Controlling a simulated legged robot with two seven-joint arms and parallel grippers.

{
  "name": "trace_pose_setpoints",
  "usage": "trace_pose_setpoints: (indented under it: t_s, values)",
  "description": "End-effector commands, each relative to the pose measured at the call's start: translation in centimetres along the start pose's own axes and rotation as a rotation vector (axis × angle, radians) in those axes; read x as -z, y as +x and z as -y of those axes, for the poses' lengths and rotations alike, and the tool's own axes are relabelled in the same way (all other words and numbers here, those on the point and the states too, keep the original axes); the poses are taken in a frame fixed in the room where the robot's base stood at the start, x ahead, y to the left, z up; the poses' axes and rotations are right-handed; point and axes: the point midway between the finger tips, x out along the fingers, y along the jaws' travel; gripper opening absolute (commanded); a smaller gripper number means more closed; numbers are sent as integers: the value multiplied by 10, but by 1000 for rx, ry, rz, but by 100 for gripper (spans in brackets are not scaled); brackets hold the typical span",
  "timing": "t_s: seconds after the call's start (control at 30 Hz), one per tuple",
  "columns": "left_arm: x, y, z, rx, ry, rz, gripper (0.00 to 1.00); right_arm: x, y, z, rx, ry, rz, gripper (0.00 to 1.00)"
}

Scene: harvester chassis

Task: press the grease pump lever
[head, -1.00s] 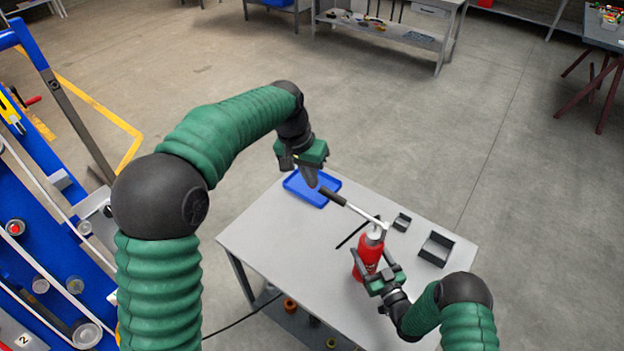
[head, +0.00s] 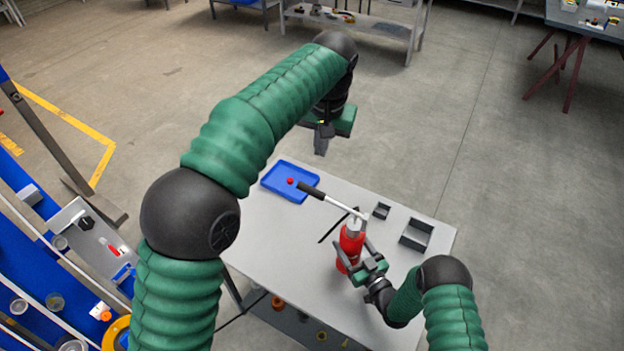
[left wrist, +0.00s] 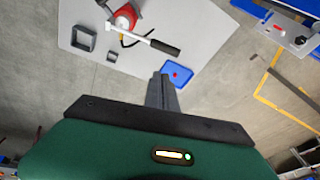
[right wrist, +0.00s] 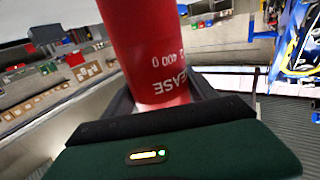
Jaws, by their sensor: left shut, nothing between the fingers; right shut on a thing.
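The red grease pump (head: 352,244) stands on the grey table, and its lever (head: 325,199) with a black handle points up and left over the table. In the left wrist view the lever (left wrist: 149,41) shows above my left gripper. My left gripper (head: 321,146) is shut and empty, above and apart from the lever handle, beyond the blue tray. My right gripper (head: 358,267) is shut around the pump's red body, which fills the middle of the right wrist view (right wrist: 150,50). The lettering on the body is partly visible there.
A blue tray (head: 272,180) with a small red thing (head: 290,181) lies at the table's far left corner. Two dark open boxes (head: 416,235) (head: 381,211) stand right of the pump. A blue machine is at the left. The table's front left (head: 270,245) is clear.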

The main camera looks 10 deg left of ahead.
Motion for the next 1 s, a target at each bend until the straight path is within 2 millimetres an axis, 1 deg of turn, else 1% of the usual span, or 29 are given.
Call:
trace_pose_setpoints:
  t_s: [0.03,0.13,0.23,0.37,0.6,0.67,0.7,0.83,1.0]
  values:
    - [0,0,1,0,0,0,0,-4,-2,-1,-3,0,11,0]
    - [0,4,0,0,0,1,0,-4,-2,-1,-2,0,10,0]
    - [0,15,0,0,0,3,0,-4,-1,-1,-1,1,9,0]
    - [0,40,0,0,1,5,0,-3,-1,0,0,2,8,0]
    - [-1,93,0,0,1,5,0,-3,-1,0,-1,1,8,0]
    - [-1,105,0,-1,1,4,0,-3,-1,-1,-1,1,8,0]
    - [-4,111,2,0,0,3,0,-3,-1,-1,-1,1,7,0]
    - [-12,128,6,-1,1,2,0,-3,-1,-1,-1,1,7,0]
    - [-15,137,8,-2,2,0,0,-2,-1,0,-1,1,7,0]
